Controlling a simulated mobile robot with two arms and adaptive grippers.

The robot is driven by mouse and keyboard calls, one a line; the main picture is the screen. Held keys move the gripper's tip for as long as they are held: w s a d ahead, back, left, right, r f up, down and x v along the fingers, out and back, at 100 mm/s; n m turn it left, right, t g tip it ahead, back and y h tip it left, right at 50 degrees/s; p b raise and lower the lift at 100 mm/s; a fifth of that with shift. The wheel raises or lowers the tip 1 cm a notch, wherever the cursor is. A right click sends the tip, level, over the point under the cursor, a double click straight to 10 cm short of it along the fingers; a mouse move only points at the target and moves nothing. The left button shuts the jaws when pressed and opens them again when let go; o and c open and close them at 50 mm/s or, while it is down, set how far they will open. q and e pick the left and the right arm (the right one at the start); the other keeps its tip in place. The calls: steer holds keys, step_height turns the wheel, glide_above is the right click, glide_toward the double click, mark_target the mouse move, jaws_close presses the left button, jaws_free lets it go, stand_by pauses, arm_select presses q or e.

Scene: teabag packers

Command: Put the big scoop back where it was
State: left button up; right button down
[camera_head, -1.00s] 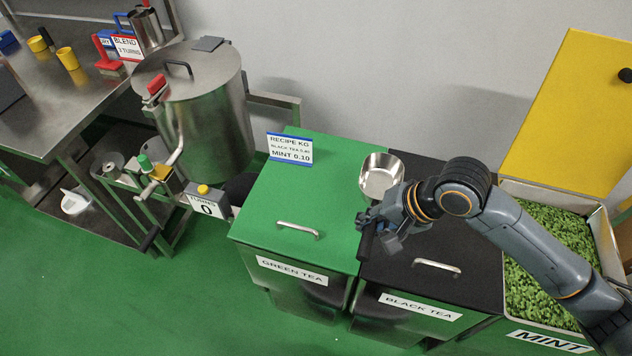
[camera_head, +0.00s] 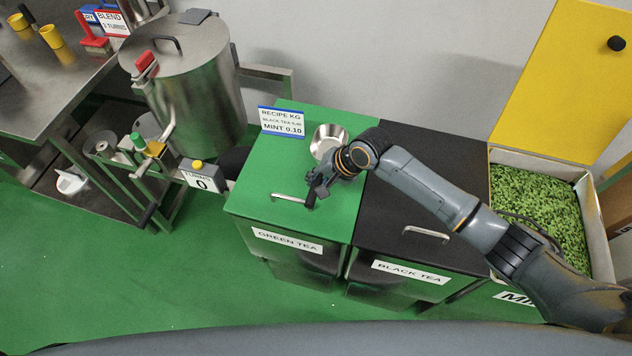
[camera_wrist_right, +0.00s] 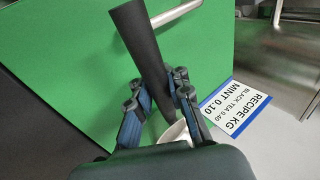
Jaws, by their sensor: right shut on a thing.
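The big scoop's metal bowl (camera_head: 328,139) is over the green tea bin's green lid (camera_head: 345,215), just right of the recipe card. My right gripper (camera_head: 318,184) is shut on the scoop's dark handle. In the right wrist view the fingers of my right gripper (camera_wrist_right: 162,100) close around the black handle (camera_wrist_right: 140,40), and a pale edge of the bowl (camera_wrist_right: 175,133) shows below them. I cannot tell whether the scoop touches the lid. My left gripper is not in view.
The recipe card (camera_head: 281,122) stands on the green lid. The black tea lid (camera_head: 415,215) is closed and bare. The mint bin (camera_head: 540,205) is open, its yellow lid (camera_head: 560,85) raised. A steel blending drum (camera_head: 195,90) stands left of the bins.

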steer(key=shift+f, duration=0.8)
steer(key=shift+f, duration=0.3)
steer(key=c, duration=1.3)
jaws_free()
steer(key=shift+o, duration=0.2)
steer(key=shift+d+r, duration=0.15)
steer(key=shift+r, duration=0.35)
steer(key=v, duration=1.1)
steer(key=shift+s+r, duration=0.15)
steer(key=shift+r, duration=0.1)
